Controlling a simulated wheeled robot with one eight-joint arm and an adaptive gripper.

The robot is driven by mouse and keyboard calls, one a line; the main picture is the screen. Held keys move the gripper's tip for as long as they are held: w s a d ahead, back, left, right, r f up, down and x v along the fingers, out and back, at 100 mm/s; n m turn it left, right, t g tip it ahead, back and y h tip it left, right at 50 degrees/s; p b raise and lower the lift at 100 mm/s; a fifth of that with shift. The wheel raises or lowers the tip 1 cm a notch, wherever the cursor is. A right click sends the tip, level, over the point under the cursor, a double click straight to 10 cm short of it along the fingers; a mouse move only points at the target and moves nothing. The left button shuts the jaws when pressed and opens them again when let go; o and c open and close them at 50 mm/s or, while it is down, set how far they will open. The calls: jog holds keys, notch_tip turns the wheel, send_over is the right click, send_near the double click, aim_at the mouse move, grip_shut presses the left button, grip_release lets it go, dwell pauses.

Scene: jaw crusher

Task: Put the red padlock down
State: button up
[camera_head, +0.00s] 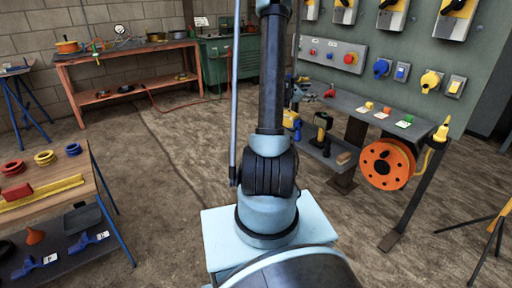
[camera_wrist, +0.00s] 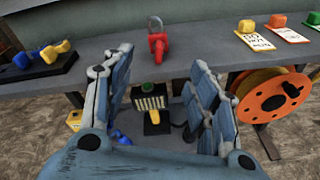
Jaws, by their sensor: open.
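The red padlock (camera_wrist: 158,49) stands on the grey bench top (camera_wrist: 200,57) in the wrist view, with its shackle upward. In the head view the red padlock (camera_head: 330,92) shows small on the left part of the grey bench. My gripper (camera_wrist: 158,85) is open in the wrist view, its two fingers apart. The padlock shows beyond the fingertips, between them in the picture, and nothing is held.
On the bench, tags with a yellow block (camera_wrist: 247,27), an orange block (camera_wrist: 277,21) and a green block stand right of the padlock. A black and yellow item (camera_wrist: 48,55) is at left. An orange reel (camera_head: 387,163) hangs at the bench front. A yellow-black tool (camera_wrist: 151,105) is below.

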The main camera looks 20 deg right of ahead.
jog(key=s+a+r+m+g+y, duration=0.1)
jog(key=s+a+r+m+y, duration=0.15)
jog(key=s+a+m, duration=0.4)
jog(key=s+a+r+m+y, duration=0.1)
jog(key=s+a+m+y, duration=0.25)
jog(key=s+a, duration=0.6)
jog(key=s+a+f+m+g+y, duration=0.1)
jog(key=s+a+f+m+y, duration=0.2)
jog(key=s+a, duration=0.7)
jog(key=s+a+f+m+g+y, duration=0.1)
jog(key=s+a+f+m+y, duration=0.3)
jog(key=s+a, duration=0.6)
jog(key=a+f+y, duration=0.1)
jog(key=a+y, duration=0.1)
jog(key=a, duration=0.2)
jog(key=shift+s+m, duration=0.3)
jog(key=shift+s, duration=0.05)
jog(key=shift+w+f, duration=0.25)
jog(key=shift+w, duration=0.2)
jog(key=shift+c, duration=0.5)
